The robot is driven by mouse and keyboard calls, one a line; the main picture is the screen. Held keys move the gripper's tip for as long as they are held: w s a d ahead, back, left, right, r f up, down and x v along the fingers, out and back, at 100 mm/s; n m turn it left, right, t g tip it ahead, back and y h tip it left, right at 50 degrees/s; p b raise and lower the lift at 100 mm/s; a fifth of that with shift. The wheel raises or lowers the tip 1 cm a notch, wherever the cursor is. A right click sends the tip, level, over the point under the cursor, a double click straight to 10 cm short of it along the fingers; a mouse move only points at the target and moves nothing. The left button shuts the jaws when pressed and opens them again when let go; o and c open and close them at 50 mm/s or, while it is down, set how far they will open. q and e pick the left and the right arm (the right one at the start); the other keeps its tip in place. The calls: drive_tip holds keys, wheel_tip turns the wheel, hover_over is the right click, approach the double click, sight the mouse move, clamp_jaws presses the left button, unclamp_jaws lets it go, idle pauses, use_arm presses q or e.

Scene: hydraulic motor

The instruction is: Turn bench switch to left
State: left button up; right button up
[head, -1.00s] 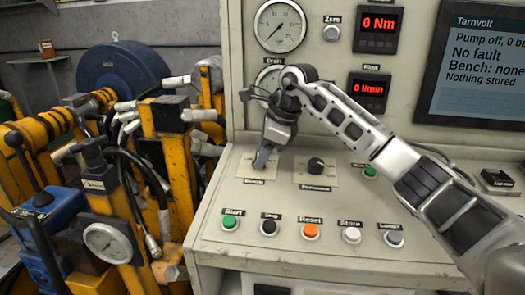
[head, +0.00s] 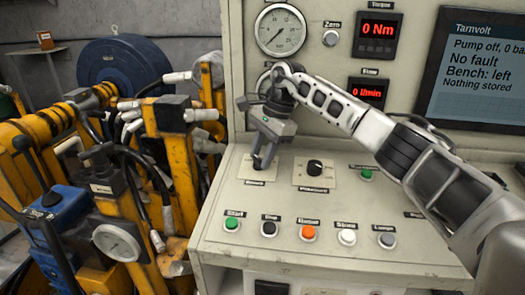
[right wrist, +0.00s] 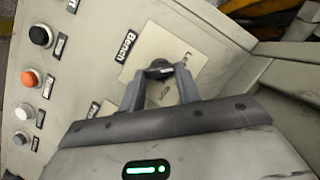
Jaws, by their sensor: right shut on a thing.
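The bench switch (right wrist: 159,70) is a dark knob on a pale plate labelled "Bench" on the sloped console. In the head view its plate (head: 246,172) shows at the left of the console, and the knob is mostly hidden by the gripper. My right gripper (head: 259,163) reaches down onto the switch. In the right wrist view the two fingers of that gripper (right wrist: 160,78) are shut on the knob, one on each side. The screen (head: 482,75) reads "Bench: left", "Pump off" and "No fault". My left gripper is not in view.
The pressure knob (head: 314,168) sits right of the bench switch. A row of buttons, including the green start button (head: 232,223) and an orange one (head: 308,232), lies in front. Gauges (head: 281,30) stand behind. Yellow machinery with hoses (head: 180,150) crowds the left.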

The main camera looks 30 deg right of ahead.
sight(271, 165)
idle(0.4)
drive_tip(key=o, duration=1)
drive_tip(key=b+v, duration=0.1)
drive_tip(key=v, duration=0.6)
drive_tip(key=shift+d+r, duration=0.1)
drive_tip(key=shift+r, duration=0.2)
drive_tip(key=shift+f, duration=0.1)
